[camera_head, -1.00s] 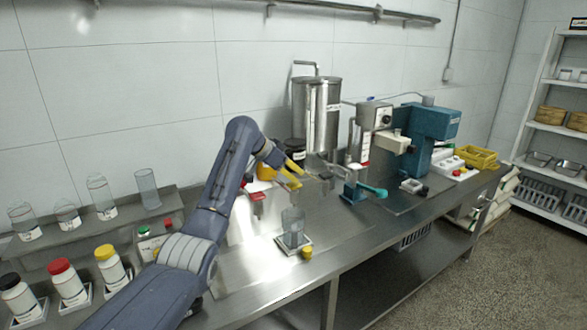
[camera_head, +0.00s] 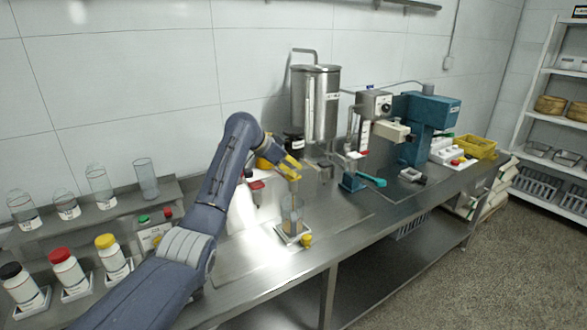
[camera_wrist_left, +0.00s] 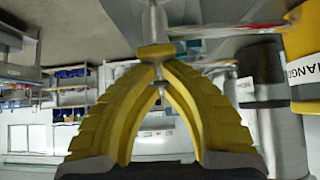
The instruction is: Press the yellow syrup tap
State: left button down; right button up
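The left gripper (camera_head: 291,167) has yellow fingers and sits over the front of the counter. In the left wrist view its fingers (camera_wrist_left: 158,75) curve together and meet at the tips, against or just below a yellow piece (camera_wrist_left: 155,52) on a metal stem, which looks like the yellow tap. Whether they touch it I cannot tell. In the head view the gripper mostly hides this tap. A clear glass (camera_head: 292,212) stands upright below, with a brownish-yellow tint inside. A yellow container with a partly visible label (camera_wrist_left: 303,55) is at the right of the wrist view. The right gripper is out of view.
A red tap (camera_head: 257,185) is left of the gripper. A small yellow object (camera_head: 306,241) sits by the glass. A steel tank (camera_head: 318,105) and blue machine (camera_head: 428,120) stand behind and right. Capped bottles (camera_head: 67,269) and empty glasses (camera_head: 147,178) are left.

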pick_arm(q)
notch_tip(320, 180, up, 4)
jog(key=shift+r, duration=0.1)
jog(key=v, duration=0.9)
jog(key=shift+a+r, duration=0.25)
jog(key=shift+r, duration=0.05)
jog(key=c, duration=2.1)
grip_release()
jog(key=shift+s, duration=0.15)
